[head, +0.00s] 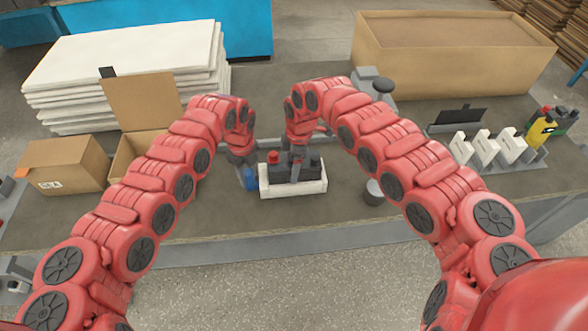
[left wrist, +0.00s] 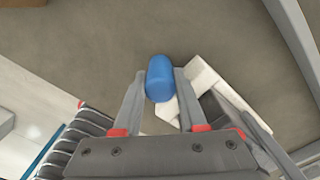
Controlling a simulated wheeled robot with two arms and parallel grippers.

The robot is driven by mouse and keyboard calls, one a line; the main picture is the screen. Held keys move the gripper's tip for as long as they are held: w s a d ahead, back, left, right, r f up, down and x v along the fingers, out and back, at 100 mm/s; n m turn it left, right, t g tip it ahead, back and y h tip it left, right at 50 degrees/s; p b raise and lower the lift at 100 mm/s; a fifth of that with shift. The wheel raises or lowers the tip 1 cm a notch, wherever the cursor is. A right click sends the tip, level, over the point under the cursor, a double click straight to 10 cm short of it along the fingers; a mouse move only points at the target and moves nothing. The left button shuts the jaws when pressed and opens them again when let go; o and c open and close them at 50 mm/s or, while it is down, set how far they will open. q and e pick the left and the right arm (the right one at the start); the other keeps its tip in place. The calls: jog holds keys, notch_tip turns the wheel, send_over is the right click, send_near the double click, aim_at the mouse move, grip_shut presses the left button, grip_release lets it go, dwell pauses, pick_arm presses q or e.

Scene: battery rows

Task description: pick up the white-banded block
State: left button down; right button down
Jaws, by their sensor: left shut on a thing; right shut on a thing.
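My left gripper (head: 247,165) is shut on a small blue cylinder (head: 250,179), left of a white piece (head: 293,188) on the table. In the left wrist view the blue cylinder (left wrist: 160,78) sits between the two fingertips, and part of the white piece (left wrist: 235,92) shows to its right. A dark grey block (head: 306,173) with a red knob (head: 273,157) sits in or behind the white piece. My right gripper (head: 297,158) is over this dark block and appears shut on it. I cannot tell whether the white belongs to the block as a band.
White stands (head: 485,145) and a yellow block (head: 540,129) are at the right. A grey cylinder (head: 374,192) stands near the front edge. Cardboard boxes (head: 65,165) and white sheets (head: 125,70) are at the left; a large box (head: 450,65) is behind.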

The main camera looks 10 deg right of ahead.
jog(key=shift+r, duration=0.1)
jog(key=shift+w+r, duration=0.15)
jog(key=shift+r, duration=0.2)
notch_tip(320, 180, up, 9)
jog(key=shift+r, duration=0.1)
pick_arm(q)
jog(key=shift+c, duration=1.9)
grip_release()
notch_tip(320, 180, up, 12)
jog(key=shift+w+f, duration=0.1)
